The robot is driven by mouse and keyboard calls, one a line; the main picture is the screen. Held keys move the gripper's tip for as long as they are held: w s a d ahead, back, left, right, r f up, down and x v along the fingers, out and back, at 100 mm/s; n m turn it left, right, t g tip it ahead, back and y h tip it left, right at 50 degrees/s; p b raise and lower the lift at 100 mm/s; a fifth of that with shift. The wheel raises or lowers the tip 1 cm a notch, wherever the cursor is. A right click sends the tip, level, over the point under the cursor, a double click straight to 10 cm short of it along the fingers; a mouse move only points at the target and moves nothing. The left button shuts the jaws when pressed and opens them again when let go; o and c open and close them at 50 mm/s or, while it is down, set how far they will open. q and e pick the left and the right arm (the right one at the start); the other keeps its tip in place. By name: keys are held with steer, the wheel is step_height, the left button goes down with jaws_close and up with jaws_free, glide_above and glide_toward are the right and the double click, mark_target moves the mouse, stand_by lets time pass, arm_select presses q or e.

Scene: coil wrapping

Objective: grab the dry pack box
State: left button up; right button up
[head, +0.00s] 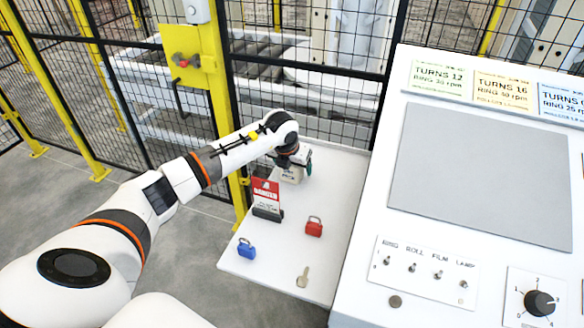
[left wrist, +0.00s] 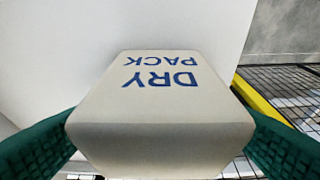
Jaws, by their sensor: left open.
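The dry pack box (left wrist: 160,105) is pale with blue "DRY PACK" lettering, which appears upside down in the left wrist view. In the head view the box (head: 291,174) stands at the back of the white shelf, partly hidden by my left wrist. My left gripper (head: 297,163) is at the box. In the left wrist view its two green fingers (left wrist: 160,142) lie on either side of the box, open, with the box between them. I cannot tell whether either finger touches it. My right gripper is not in view.
On the white shelf (head: 275,257) are a red danger sign (head: 266,194), a red padlock (head: 314,226), a blue padlock (head: 246,249) and a brass key (head: 303,277). A control console (head: 480,170) borders the shelf on the right. A yellow post (head: 213,95) and mesh fence stand behind.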

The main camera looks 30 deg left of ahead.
arm_select(q)
steer(key=c, duration=1.1)
steer(key=shift+r, duration=0.15)
